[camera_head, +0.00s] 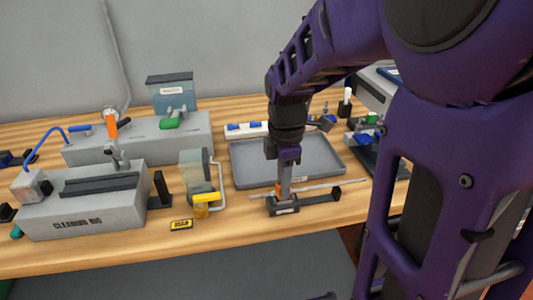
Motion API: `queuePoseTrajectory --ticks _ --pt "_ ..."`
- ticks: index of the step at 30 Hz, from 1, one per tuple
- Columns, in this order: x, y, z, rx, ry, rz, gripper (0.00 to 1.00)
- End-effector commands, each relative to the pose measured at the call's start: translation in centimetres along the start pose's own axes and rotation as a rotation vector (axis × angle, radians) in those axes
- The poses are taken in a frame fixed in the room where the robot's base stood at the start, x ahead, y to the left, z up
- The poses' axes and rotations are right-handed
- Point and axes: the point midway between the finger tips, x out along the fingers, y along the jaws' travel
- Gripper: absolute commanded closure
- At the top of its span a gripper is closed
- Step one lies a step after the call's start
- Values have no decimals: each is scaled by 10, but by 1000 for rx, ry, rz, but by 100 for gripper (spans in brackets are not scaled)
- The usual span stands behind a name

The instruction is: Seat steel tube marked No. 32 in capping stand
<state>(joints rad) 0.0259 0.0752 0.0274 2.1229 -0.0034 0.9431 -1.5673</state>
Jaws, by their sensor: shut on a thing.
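My gripper (286,187) points straight down at the front centre of the bench. It is shut on a thin steel tube (318,187), near the tube's left end. The tube lies nearly level, along a low dark holder (285,208) with a short black post (336,193) at its right. I cannot tell whether the tube touches the holder. Any number on the tube is too small to read. A dark-based stand with blue and green parts (368,137) is at the right, partly behind my arm. No readable label shows which fixture is the capping stand.
A grey tray (245,174) lies behind my gripper. A fixture with a yellow part (207,198) stands to its left. The grey cleaning rig (85,215) is at far left, with a blue-grey box (172,95) behind. Bare wood shows along the front edge.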

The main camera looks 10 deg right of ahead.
Motion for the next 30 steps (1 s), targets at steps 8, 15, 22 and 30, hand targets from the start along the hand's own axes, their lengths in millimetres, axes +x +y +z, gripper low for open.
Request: queuePoseTrajectory --ticks 8,15,22,30 --pt "5 0 0 0 0 0 100" --pt "7 0 0 0 0 0 67" --pt "7 0 0 0 0 0 39" --pt "7 0 0 0 0 -1 19"
